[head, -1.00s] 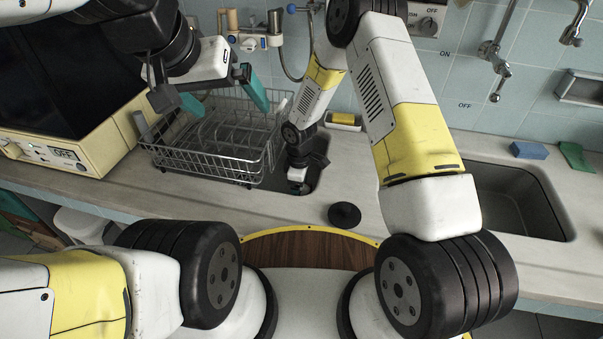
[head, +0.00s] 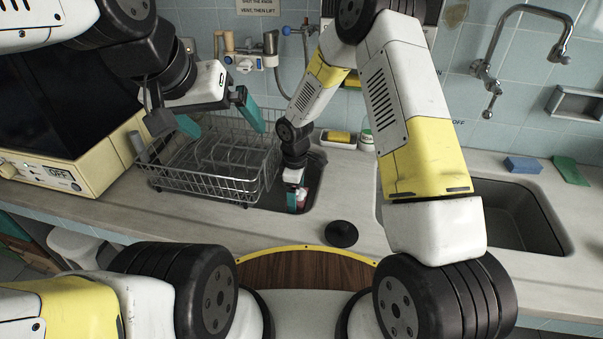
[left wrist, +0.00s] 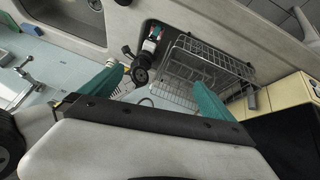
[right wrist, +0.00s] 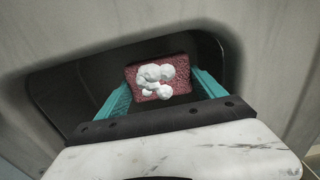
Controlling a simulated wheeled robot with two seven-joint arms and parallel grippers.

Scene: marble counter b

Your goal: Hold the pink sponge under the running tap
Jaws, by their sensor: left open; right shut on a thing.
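The pink sponge (right wrist: 140,78), dark pink with white foam blobs on top, is between the teal fingers of my right gripper (right wrist: 158,88), which is shut on it. In the head view this gripper (head: 297,198) points down at the small left basin (head: 316,180), with a bit of the sponge (head: 302,195) showing. The chrome wall tap (head: 515,12) is over the larger right sink, well to the right of the sponge. I see no water running from it. My left gripper (head: 219,118) is open and empty above the wire dish rack; its fingers also show in the left wrist view (left wrist: 155,92).
The wire dish rack (head: 205,182) stands beside the left basin. The right sink (head: 515,215) is empty where visible. A blue sponge (head: 523,165) and green cloth (head: 570,171) lie behind it. A black round stopper (head: 341,234) lies on the front counter. A boxy appliance (head: 95,165) is at left.

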